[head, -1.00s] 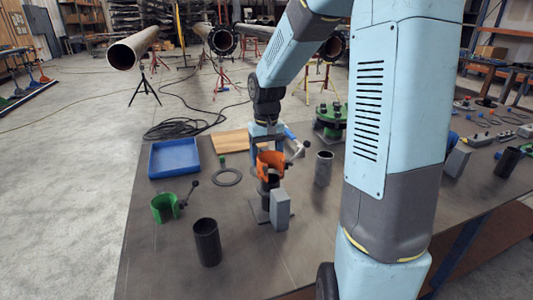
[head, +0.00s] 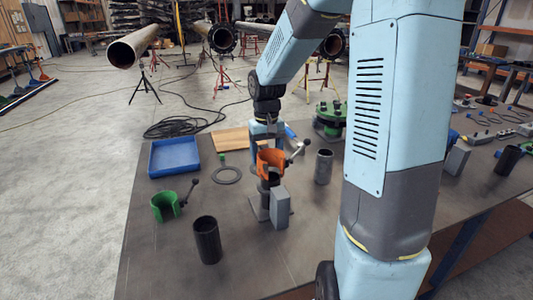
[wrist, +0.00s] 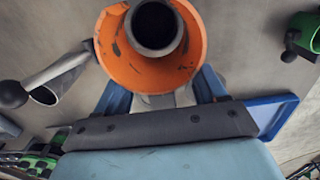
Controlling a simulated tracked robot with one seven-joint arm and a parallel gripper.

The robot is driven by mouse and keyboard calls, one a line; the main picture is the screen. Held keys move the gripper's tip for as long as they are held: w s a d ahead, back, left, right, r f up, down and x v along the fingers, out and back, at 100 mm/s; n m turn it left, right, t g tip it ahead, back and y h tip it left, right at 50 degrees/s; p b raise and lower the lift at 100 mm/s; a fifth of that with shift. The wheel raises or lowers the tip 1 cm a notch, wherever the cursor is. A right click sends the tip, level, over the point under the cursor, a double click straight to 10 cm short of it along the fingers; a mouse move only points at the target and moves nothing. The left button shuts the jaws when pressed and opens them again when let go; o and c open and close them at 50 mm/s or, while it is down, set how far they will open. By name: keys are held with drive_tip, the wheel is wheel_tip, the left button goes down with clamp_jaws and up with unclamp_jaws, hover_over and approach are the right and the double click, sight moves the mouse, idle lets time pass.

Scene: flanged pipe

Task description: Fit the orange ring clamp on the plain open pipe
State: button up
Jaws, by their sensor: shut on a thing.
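The orange ring clamp (head: 270,162) is held upright by my gripper (wrist: 160,98), whose blue fingers are shut on its near side in the wrist view. The clamp (wrist: 150,70) has a lever handle with a dark ball, pointing right in the head view. A dark open tube (wrist: 155,27) shows inside its ring in the wrist view. In the head view the clamp is at the top of a short stand (head: 258,206); I cannot tell how far the tube enters the ring. A plain open pipe (head: 132,48), rusty, lies on a tripod at the back left. The fingertips are hidden in the head view.
On the table are a green clamp (head: 165,207), a black tube (head: 207,240), a grey tube (head: 323,167), a grey block (head: 280,208), a flat ring (head: 227,175) and a blue tray (head: 174,157). Flanged pipes (head: 222,40) stand behind. Floor left of the table is clear.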

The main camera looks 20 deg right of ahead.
sight(264, 156)
drive_tip(key=shift+f, duration=0.15)
drive_tip(key=shift+f, duration=1.45)
drive_tip(key=shift+f, duration=0.45)
drive_tip(key=shift+w, duration=0.1)
clamp_jaws()
drive_tip(key=shift+a+n, duration=0.35)
drive_tip(key=shift+n, duration=0.35)
drive_tip(key=o, duration=0.9)
unclamp_jaws()
